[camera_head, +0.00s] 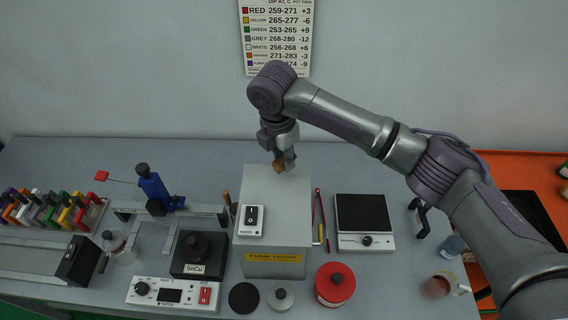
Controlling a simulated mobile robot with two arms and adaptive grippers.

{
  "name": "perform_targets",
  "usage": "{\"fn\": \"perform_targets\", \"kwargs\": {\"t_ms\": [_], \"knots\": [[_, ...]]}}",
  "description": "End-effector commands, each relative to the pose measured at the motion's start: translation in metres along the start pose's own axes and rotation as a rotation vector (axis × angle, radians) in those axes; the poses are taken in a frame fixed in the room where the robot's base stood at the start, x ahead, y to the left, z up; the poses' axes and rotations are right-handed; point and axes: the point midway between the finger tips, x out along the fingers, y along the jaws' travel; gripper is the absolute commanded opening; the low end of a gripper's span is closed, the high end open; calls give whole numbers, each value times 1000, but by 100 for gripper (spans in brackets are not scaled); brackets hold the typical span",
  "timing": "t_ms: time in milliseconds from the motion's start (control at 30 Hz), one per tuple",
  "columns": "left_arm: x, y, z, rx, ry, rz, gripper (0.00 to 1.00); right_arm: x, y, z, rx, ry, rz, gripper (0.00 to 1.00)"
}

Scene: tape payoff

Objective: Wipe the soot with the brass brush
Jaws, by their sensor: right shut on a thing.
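My right gripper (283,156) points down above the back of the grey box with the yellow fume label (262,218). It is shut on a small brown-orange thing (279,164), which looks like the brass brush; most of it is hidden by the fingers. I cannot tell whether it touches the box top. I cannot make out any soot in this view. My left gripper is not in view.
A switch box (250,220) sits on the front of the grey box. A black-topped plate (362,214) stands to its right, a red round tin (335,284) in front. A blue torch-like tool (153,187) and coloured clips (45,207) are left.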

Motion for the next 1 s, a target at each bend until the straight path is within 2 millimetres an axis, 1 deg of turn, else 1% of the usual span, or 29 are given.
{"fn": "perform_targets", "kwargs": {"t_ms": [200, 433, 567, 1000], "knots": [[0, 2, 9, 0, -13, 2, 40, -20, 3, 4, 5, 0, 1, 0], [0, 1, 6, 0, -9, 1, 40, -38, 4, 7, 9, 0, -1, 0], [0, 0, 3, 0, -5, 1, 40, -41, 4, 7, 10, 0, -1, 0], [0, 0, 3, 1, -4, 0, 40, -40, 4, 7, 10, 0, -1, 0]]}}
